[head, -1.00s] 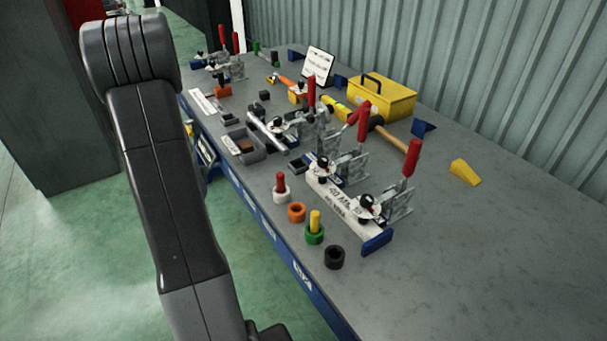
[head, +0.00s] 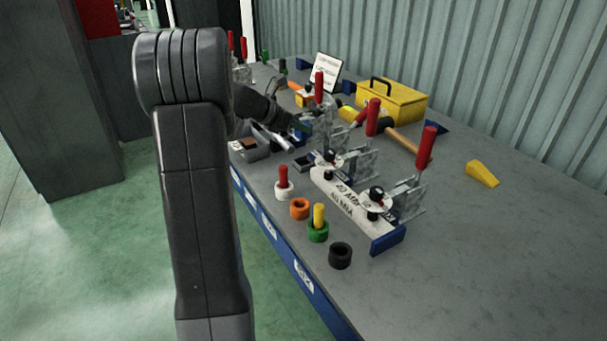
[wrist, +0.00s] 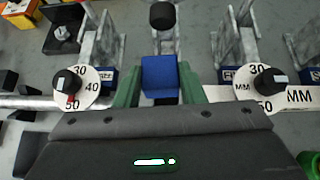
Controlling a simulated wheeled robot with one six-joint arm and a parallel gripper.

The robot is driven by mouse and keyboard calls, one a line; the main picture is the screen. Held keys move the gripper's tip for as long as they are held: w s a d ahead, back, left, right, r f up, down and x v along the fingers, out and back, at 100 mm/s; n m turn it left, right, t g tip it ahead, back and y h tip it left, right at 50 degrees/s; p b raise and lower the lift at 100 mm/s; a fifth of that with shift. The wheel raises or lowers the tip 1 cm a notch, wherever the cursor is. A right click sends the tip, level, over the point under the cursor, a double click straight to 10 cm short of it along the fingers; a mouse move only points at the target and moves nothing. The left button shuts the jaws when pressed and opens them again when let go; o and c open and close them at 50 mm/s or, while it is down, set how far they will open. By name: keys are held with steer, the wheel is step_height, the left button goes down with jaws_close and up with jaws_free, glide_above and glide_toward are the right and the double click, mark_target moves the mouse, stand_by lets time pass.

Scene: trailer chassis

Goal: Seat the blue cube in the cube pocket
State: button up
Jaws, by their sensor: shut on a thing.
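The blue cube (wrist: 160,76) sits between the green fingers of my gripper (wrist: 158,84) in the wrist view. The fingers are shut on it from both sides. In the head view my gripper (head: 302,126) is low over the bench among the toggle clamps, partly hidden by my arm and the clamps, and the cube cannot be made out clearly there. I cannot pick out the cube pocket for certain; a small dark block (head: 304,164) with a recess lies in front of the clamps. The cube's underside is hidden.
Toggle clamps with red handles (head: 427,147) stand close around my gripper. White dials (wrist: 74,88) flank the cube on both sides. A grey tray (head: 256,153), colored rings (head: 299,209) and a yellow toolbox (head: 396,104) are nearby. The bench's right front (head: 470,270) is clear.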

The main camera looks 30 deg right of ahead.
mark_target(298, 137)
steer(key=f, duration=0.2)
steer(key=f+b, duration=0.1)
steer(key=f, duration=0.1)
steer(key=shift+s+d+f, duration=0.1)
steer(key=shift+s+d, duration=0.05)
steer(key=shift+d, duration=0.05)
step_height(298, 137, down, 5)
steer(key=shift+f+b, duration=0.15)
steer(key=shift+b, duration=0.45)
steer(key=shift+s+a+f, duration=0.15)
steer(key=shift+f, duration=0.3)
steer(key=o, duration=1.1)
steer(key=p+v, duration=0.1)
steer(key=v, duration=1.1)
steer(key=shift+w+r, duration=0.2)
steer(key=shift+w, duration=0.05)
